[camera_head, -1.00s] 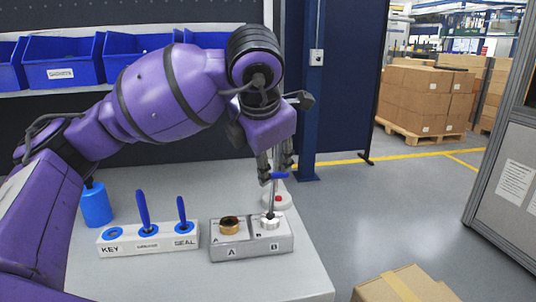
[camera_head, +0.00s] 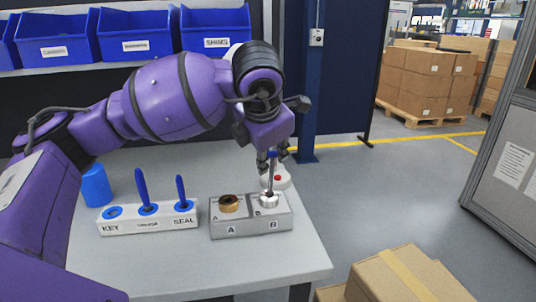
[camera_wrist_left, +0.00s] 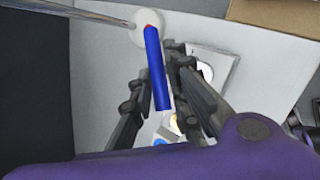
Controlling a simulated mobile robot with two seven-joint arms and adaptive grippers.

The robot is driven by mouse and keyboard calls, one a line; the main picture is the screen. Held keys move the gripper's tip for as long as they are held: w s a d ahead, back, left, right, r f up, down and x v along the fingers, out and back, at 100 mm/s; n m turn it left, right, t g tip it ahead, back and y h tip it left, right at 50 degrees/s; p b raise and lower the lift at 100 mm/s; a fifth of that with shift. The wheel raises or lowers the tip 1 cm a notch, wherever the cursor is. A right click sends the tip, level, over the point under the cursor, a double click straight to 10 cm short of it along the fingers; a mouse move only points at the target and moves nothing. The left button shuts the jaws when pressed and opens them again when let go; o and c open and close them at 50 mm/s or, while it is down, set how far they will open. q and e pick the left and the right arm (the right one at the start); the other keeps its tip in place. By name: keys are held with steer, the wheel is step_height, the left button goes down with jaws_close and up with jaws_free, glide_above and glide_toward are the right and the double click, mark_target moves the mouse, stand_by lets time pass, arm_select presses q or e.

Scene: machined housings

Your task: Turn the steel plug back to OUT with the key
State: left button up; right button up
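The steel plug (camera_head: 268,200) sits in bore B of the grey housing block (camera_head: 232,231). The handle also shows in the left wrist view (camera_wrist_left: 157,72). My left gripper (camera_head: 273,156) points down, its fingers on either side of the handle. In the left wrist view the fingers (camera_wrist_left: 158,78) look apart, with the handle between them; I cannot tell whether they touch it. No OUT marking is readable.
A brass plug (camera_head: 229,203) sits in bore A. A white rack (camera_head: 125,228) holds two blue-handled tools; its KEY socket (camera_head: 112,212) is empty.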

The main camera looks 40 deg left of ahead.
arm_select(q)
jaws_close()
steer(key=shift+d+r+n+y+p, duration=0.2)
steer(key=shift+n+y+p, duration=0.1)
steer(key=shift+n+p, duration=0.4)
steer(key=shift+a+f+n+g+y, duration=0.15)
steer(key=shift+n+g+y, duration=0.3)
steer(key=shift+n, duration=0.25)
steer(key=shift+p, duration=0.35)
steer(key=shift+r+n+g+p, duration=0.25)
steer(key=shift+n+p, duration=0.1)
steer(key=shift+n, duration=0.25)
steer(key=o, duration=0.6)
jaws_free()
steer(key=shift+w+f, duration=0.1)
steer(key=shift+f, duration=0.2)
steer(key=shift+o, duration=0.2)
steer(key=v, duration=1.2)
